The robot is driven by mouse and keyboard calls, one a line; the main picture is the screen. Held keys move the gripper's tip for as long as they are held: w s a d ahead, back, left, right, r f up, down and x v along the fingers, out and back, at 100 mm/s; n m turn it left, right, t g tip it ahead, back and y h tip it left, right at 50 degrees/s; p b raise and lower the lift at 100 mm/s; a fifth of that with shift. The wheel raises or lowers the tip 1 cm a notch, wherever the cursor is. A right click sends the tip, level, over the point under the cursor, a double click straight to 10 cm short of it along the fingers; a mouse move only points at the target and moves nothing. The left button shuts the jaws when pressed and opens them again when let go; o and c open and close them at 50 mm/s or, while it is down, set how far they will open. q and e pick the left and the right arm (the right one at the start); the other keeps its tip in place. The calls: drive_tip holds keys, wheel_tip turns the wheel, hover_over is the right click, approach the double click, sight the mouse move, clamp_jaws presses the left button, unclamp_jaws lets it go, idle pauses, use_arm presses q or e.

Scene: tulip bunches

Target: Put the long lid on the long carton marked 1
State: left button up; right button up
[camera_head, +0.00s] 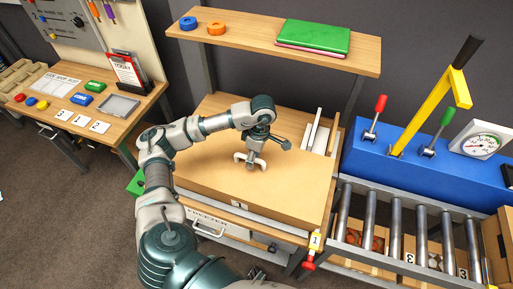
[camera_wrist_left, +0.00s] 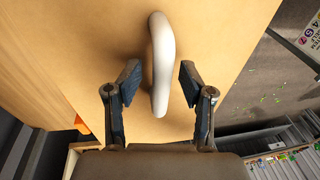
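The long lid (camera_head: 215,180) is a flat tan panel with a white arched handle (camera_wrist_left: 161,65). It lies level at the bench. My left gripper (camera_head: 252,161) is directly over the lid, pointing down at the handle. In the left wrist view the two fingers (camera_wrist_left: 158,82) are apart, one on each side of the handle, with gaps visible. A small label with a 1 (camera_head: 238,206) shows at the front edge below the lid. The carton's inside is not visible, and I cannot tell how the lid's edges meet it. My right gripper is not clearly visible.
White upright strips (camera_head: 314,132) stand behind the lid's right end. A shelf (camera_head: 350,60) hangs above the back. A roller conveyor (camera_head: 395,235) and blue machine (camera_head: 425,170) stand at right.

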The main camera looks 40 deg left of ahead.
use_arm(q)
drive_tip(key=r, duration=0.2)
drive_tip(key=w+r, duration=0.1)
drive_tip(key=r, duration=0.1)
drive_tip(key=shift+w+a+r, duration=0.15)
drive_tip(key=shift+w+r, duration=0.05)
drive_tip(key=shift+r, duration=0.1)
drive_tip(key=shift+w+d+r, duration=0.15)
drive_tip(key=shift+d+r, duration=0.1)
drive_tip(key=shift+r, duration=0.65)
drive_tip(key=shift+w+d+r, duration=0.15)
drive_tip(key=shift+d+r, duration=0.15)
drive_tip(key=shift+r, duration=0.55)
drive_tip(key=shift+w+d+r, duration=0.15)
drive_tip(key=shift+d+r, duration=0.1)
drive_tip(key=shift+r, duration=0.65)
drive_tip(key=shift+a+f, duration=0.1)
drive_tip(key=shift+a, duration=0.3)
drive_tip(key=shift+d, duration=0.1)
